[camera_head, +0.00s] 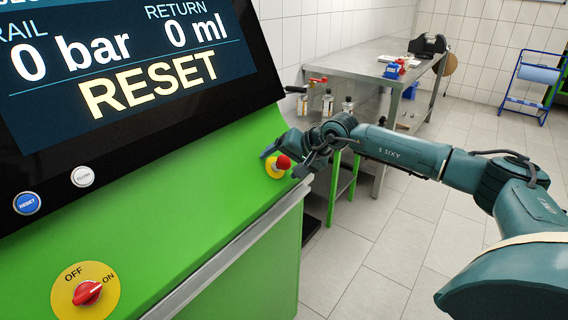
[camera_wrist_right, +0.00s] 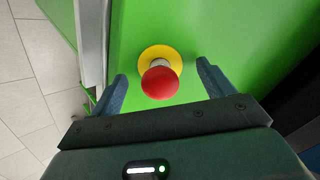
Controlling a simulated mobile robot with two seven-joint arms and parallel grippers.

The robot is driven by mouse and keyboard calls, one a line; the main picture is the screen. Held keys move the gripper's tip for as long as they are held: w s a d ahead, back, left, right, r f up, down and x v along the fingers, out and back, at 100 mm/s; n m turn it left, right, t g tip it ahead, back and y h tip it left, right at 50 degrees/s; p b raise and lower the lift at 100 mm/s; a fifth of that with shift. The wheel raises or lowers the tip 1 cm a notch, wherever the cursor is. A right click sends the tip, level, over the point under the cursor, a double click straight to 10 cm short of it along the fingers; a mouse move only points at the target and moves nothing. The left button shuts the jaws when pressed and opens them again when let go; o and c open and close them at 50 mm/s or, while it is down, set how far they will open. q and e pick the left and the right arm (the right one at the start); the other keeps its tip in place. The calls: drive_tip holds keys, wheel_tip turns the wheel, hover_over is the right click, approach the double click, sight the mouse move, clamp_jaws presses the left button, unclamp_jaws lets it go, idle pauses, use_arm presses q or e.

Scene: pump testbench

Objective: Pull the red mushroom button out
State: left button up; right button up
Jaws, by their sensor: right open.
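The red mushroom button (camera_head: 284,162) sits on a yellow round plate (camera_head: 274,168) at the right end of the green sloped panel. In the right wrist view the red button (camera_wrist_right: 160,83) stands out from its yellow plate (camera_wrist_right: 147,57), with a short pale stem showing between them. My right gripper (camera_head: 283,158) is at the button in the head view. In the right wrist view my right gripper (camera_wrist_right: 158,78) is open, with one blue finger on each side of the button and a visible gap to both. My left gripper is not in view.
The green panel (camera_head: 200,190) carries a screen (camera_head: 120,70), a blue RESET button (camera_head: 27,203), a white button (camera_head: 83,176) and a red OFF/ON knob (camera_head: 88,293) on yellow. A metal table (camera_head: 370,62) with items stands behind. Tiled floor (camera_head: 380,250) lies open to the right.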

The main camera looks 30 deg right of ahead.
sight(286, 161)
drive_tip(key=o, duration=0.4)
drive_tip(key=shift+p+v, duration=0.5)
drive_tip(key=shift+v, duration=1.25)
drive_tip(key=v, duration=0.3)
drive_tip(key=shift+s+d+r+p, duration=0.1)
drive_tip(key=shift+s+r+p, duration=0.1)
drive_tip(key=shift+p, duration=0.15)
